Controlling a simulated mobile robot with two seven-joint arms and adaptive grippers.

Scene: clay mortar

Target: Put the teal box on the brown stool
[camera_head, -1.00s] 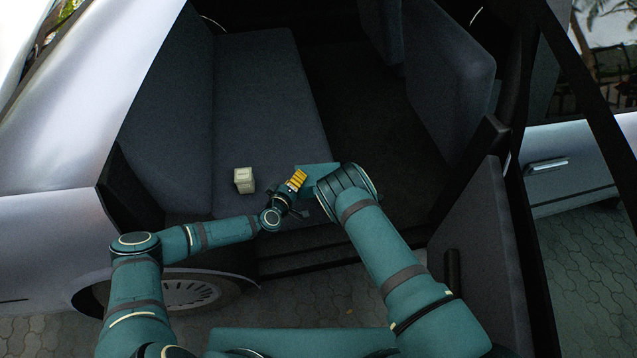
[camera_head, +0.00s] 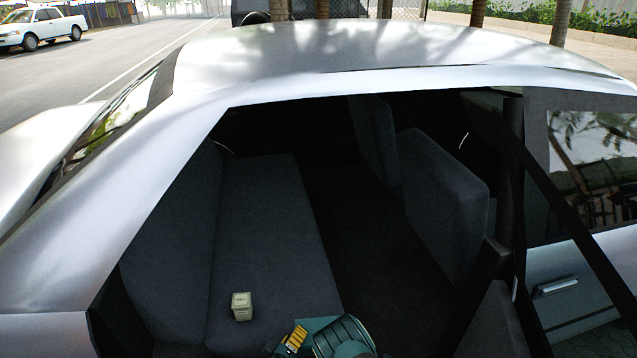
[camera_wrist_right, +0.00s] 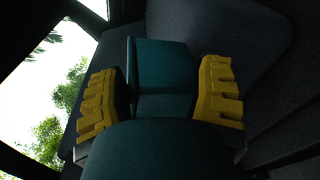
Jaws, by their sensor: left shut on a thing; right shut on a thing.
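The teal box (camera_wrist_right: 163,62) is between the yellow-padded fingers of my right gripper (camera_wrist_right: 160,96) in the right wrist view. My right gripper is shut on it. My left gripper is also shut on the teal box, though the contact is mostly hidden by my right arm and the frame's edge. The brown stool is not in view.
The box is at the open doorway of a silver car (camera_head: 330,55). A small cream box (camera_head: 241,306) stands on the dark rear seat (camera_head: 265,230), left of my grippers.

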